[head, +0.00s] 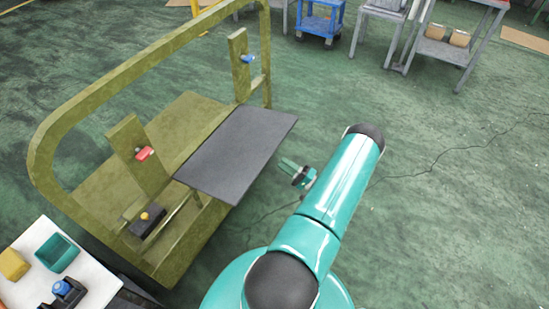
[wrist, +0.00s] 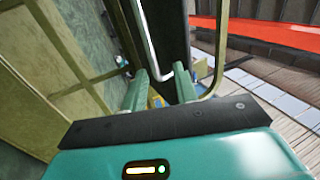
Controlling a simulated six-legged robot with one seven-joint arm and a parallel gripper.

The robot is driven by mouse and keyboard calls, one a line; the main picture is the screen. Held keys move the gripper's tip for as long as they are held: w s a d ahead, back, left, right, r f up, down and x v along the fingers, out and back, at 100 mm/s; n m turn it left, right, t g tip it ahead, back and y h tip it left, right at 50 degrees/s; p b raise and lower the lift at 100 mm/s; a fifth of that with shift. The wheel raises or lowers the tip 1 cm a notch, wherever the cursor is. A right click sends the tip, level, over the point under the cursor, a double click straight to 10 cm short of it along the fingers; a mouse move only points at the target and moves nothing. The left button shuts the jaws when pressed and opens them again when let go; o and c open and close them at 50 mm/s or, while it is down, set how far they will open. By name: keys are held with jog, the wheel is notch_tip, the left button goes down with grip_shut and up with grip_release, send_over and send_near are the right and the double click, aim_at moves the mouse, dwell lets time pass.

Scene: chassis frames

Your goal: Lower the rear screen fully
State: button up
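The rear screen, seemingly the flat dark grey panel (head: 236,155), juts out from the right side of the olive chassis frame (head: 95,60). It looks close to level in the head view. My gripper (head: 288,165) is just right of the panel, apart from it in the picture; its fingertips are small there. In the wrist view my gripper (wrist: 160,76) has its two teal fingers spread with a gap between them. A dark panel (wrist: 178,30) and a pale bent bar (wrist: 150,45) lie beyond the fingers. I cannot tell whether the fingers touch the bar.
The frame carries a red latch-like part (head: 144,153), a blue one (head: 247,59) and a black box with a yellow knob (head: 147,220). A white table (head: 95,279) with bins stands at lower left. A blue cart (head: 320,22) stands far back. The green floor at right is clear.

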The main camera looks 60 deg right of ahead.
jog(key=v, duration=0.6)
jog(key=shift+s, duration=0.1)
dwell(0.5)
